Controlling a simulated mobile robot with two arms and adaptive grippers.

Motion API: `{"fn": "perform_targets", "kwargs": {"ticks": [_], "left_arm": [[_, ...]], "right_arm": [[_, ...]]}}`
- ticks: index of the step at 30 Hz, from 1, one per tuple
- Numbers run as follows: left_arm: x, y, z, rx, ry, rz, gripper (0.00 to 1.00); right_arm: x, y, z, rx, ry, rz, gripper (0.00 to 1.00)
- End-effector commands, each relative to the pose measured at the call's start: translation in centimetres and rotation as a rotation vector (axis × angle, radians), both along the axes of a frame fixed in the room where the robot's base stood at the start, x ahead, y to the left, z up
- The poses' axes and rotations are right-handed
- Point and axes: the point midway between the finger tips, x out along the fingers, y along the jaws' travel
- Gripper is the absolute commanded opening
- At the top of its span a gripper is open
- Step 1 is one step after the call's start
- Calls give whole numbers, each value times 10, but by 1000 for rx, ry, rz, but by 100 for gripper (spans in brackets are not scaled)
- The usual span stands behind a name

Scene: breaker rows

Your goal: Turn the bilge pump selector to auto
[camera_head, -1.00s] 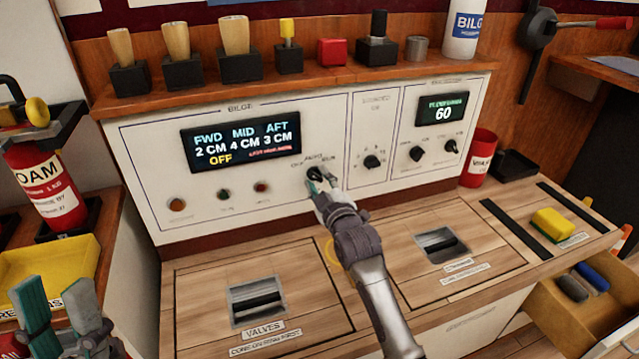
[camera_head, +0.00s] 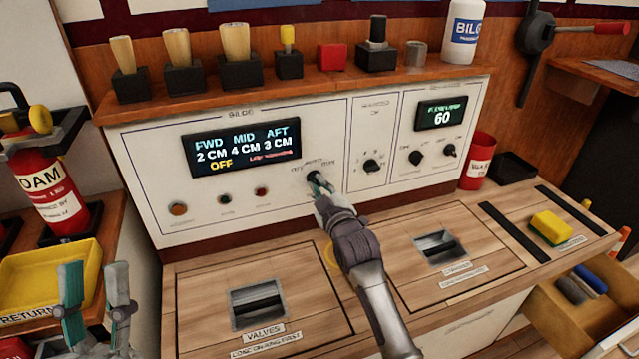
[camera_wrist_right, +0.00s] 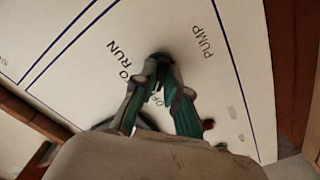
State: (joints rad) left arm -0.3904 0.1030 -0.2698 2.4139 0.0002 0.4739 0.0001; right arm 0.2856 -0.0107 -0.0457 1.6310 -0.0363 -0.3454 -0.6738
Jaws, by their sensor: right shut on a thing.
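The bilge panel (camera_head: 150,150) is white, with a display (camera_head: 243,147) reading FWD 2 CM, MID 4 CM, AFT 3 CM and OFF in yellow. The black selector knob (camera_head: 314,179) is below and right of the display. My right gripper (camera_head: 320,187) is at this knob, its fingers shut on it. In the right wrist view the green-padded fingers (camera_wrist_right: 160,82) close on the dark knob, which they mostly hide. Lettering around it includes RUN and PUMP; the rest is partly covered. My left gripper (camera_head: 95,300) is open and empty at the lower left.
Three indicator buttons, including an orange one (camera_head: 179,209), sit left of the selector. Other knobs (camera_head: 372,166) are to its right. Wooden-handled tools (camera_head: 236,45) stand on the shelf above. A red cup (camera_head: 478,160) and a yellow sponge (camera_head: 551,228) are on the counter.

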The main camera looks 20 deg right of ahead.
Motion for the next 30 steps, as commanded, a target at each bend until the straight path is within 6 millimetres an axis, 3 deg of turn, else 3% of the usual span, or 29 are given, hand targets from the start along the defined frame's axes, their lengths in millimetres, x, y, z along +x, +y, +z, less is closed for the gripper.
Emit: {"fn": "perform_targets", "kwargs": {"ticks": [7, 14, 20, 24, 30], "left_arm": [[48, -5, -47, 121, 410, 24, 40], [65, 1, -114, 231, 815, 45, 40], [52, 13, -173, 315, 1153, 62, 40], [32, 24, -207, 366, 1370, 71, 40], [-4, 38, -242, 422, 1628, 83, 40]], "right_arm": [[0, 0, 3, 126, 9, 0, 0], [0, 1, 3, 258, 13, 0, 0], [0, 1, 2, 377, 17, -1, 0], [0, 1, 2, 461, 20, -1, 0], [0, 1, 1, 569, 23, -1, 0]]}}
